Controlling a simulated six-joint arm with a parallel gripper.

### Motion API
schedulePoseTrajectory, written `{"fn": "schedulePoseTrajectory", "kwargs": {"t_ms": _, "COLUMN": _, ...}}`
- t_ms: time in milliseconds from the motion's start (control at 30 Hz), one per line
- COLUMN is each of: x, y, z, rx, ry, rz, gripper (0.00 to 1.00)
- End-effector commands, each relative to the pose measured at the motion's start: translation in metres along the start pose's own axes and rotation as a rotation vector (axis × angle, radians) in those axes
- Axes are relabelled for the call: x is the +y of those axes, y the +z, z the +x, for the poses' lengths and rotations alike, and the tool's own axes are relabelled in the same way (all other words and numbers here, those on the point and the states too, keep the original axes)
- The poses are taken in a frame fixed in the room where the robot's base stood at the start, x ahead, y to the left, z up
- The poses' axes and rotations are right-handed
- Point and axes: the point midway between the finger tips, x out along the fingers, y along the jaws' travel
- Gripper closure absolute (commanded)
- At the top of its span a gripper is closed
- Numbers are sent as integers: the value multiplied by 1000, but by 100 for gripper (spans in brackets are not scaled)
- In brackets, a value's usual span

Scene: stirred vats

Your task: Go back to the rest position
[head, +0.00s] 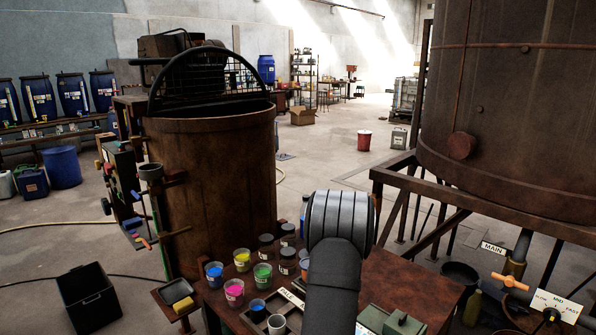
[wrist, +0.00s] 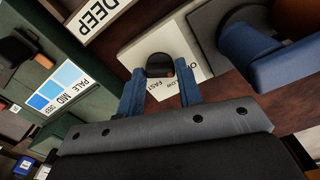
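My gripper (wrist: 160,76) shows in the wrist view with its two blue fingers apart. A dark round knob (wrist: 159,63) on a white plate (wrist: 152,48) marked FAST appears between the fingertips. No clear grip on it shows, and I cannot tell whether a finger touches it. In the head view my arm rises at the bottom middle over the brown bench (head: 395,283), and its gripper is hidden there.
In the wrist view, a blue fitting (wrist: 262,58) stands close right of the fingers, and a PALE-MID-DEEP shade card (wrist: 62,88) lies left. In the head view, several paint cups (head: 234,293) stand left of my arm. A rusty vat (head: 215,190) stands behind them.

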Motion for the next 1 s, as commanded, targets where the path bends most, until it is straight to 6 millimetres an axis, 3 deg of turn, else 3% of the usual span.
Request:
{"fn": "schedulePoseTrajectory", "kwargs": {"t_ms": 200, "x": 0, "y": 0, "z": 0, "rx": 0, "ry": 0, "rz": 146, "gripper": 67}}
{"fn": "schedulePoseTrajectory", "kwargs": {"t_ms": 1000, "x": 0, "y": 0, "z": 0, "rx": 0, "ry": 0, "rz": -514, "gripper": 67}}
